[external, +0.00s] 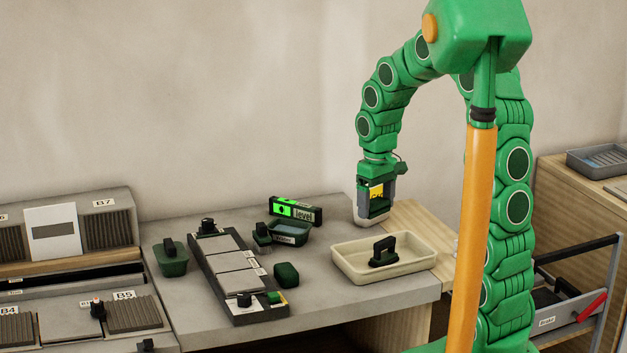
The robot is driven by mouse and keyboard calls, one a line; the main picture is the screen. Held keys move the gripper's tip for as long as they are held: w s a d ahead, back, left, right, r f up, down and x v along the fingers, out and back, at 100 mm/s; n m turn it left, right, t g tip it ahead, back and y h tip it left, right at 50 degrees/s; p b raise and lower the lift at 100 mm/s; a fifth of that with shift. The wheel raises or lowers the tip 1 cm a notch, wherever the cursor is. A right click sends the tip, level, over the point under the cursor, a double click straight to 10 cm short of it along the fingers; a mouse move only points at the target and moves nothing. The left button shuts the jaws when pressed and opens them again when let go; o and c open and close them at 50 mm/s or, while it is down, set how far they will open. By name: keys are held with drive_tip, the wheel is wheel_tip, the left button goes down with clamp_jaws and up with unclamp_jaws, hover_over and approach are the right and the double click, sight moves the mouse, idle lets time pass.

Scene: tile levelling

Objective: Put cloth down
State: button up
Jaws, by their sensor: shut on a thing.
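My gripper (374,212) is in the external view, above and behind the cream tray, pointing down.
A dark board with grey tiles (240,284) lies mid-worktop. Tile racks (60,232) stand left. Worktop in front of the cream tray is clear.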

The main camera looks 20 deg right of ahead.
drive_tip(key=shift+s+d+r, duration=0.1)
drive_tip(key=shift+s+r, duration=0.15)
drive_tip(key=shift+s, duration=0.25)
drive_tip(key=shift+s+r, duration=0.2)
drive_tip(key=shift+s, duration=0.3)
drive_tip(key=shift+s+d+r, duration=0.1)
drive_tip(key=shift+s+d, duration=0.1)
drive_tip(key=shift+s, duration=0.05)
drive_tip(key=s+d+m, duration=0.2)
drive_tip(key=s+d, duration=0.1)
drive_tip(key=d, duration=0.4)
drive_tip(key=s+d+m, duration=0.2)
drive_tip(key=s+d, duration=0.2)
drive_tip(key=d, duration=0.3)
hover_over(432, 239)
drive_tip(key=shift+m, duration=0.3)
drive_tip(key=f, duration=0.9)
drive_tip(key=shift+s, duration=0.25)
drive_tip(key=shift+w+f, duration=0.2)
drive_tip(key=shift+f, duration=1.7)
